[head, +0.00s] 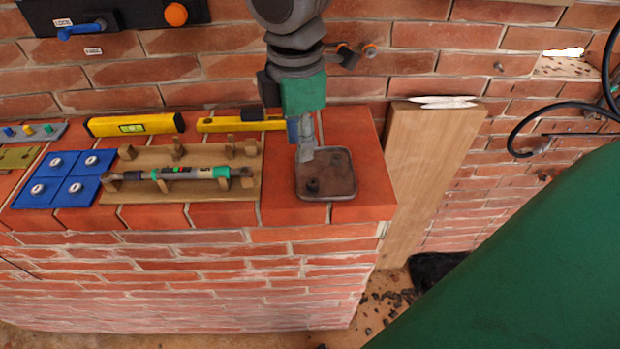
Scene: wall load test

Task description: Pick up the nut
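A small dark piece that looks like the nut (312,185) lies in the front left part of a brown square tray (345,189) on the right end of the brick ledge. My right gripper (306,157) comes down from above over the tray's back left side, with its grey fingertips just behind the dark piece. The fingers overlap in this view, so I cannot tell whether they are open or shut, or whether they touch the tray. I see nothing held between them. My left gripper is not in view.
Left of the tray, a wooden rack (190,190) holds a torque-wrench-like tool (190,173). Beyond are a blue button panel (62,178) and yellow levels (135,124). A wooden board (425,160) leans right of the ledge. A brick wall (440,35) stands behind.

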